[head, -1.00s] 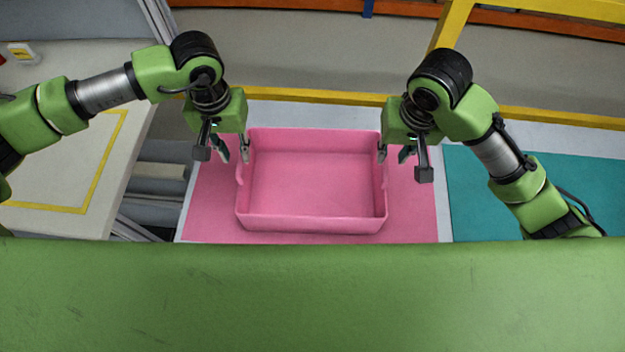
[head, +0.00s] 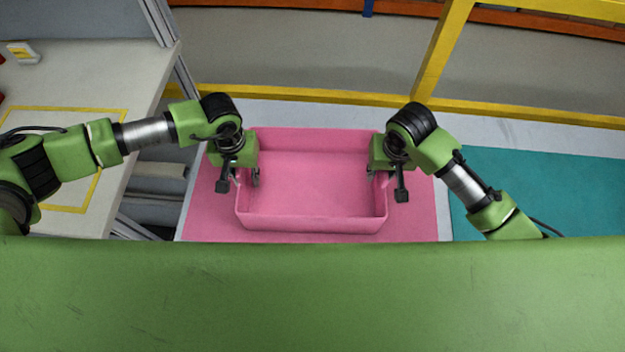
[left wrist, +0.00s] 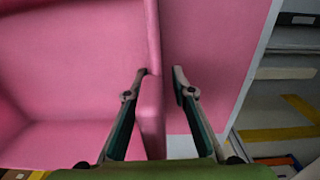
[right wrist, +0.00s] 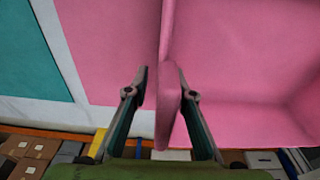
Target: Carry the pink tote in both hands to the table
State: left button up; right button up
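The pink tote (head: 312,223) is open, empty and upright on a pink mat (head: 208,222) in the middle of the head view. My left gripper (head: 244,179) is at its left wall. In the left wrist view its open fingers (left wrist: 160,73) stand on either side of the wall's handle flap (left wrist: 151,110), with a gap. My right gripper (head: 379,178) is at the right wall. In the right wrist view its open fingers (right wrist: 162,74) straddle the right handle flap (right wrist: 168,105), also with a gap. A beige table (head: 68,88) with a yellow outline stands at the left.
A small white-and-yellow box (head: 24,54) lies on the table's back part. A teal mat (head: 560,195) lies to the right of the pink one. A yellow rail (head: 300,95) runs behind the tote, with an upright yellow post (head: 442,55). Green bodywork fills the front.

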pick_arm(q)
jog(key=shift+a, duration=0.1)
grip_shut()
pick_arm(e)
grip_shut()
pick_arm(q)
jog(key=shift+r, duration=0.1)
pick_arm(e)
jog(key=shift+w+r, duration=0.1)
jog(key=shift+r, duration=0.1)
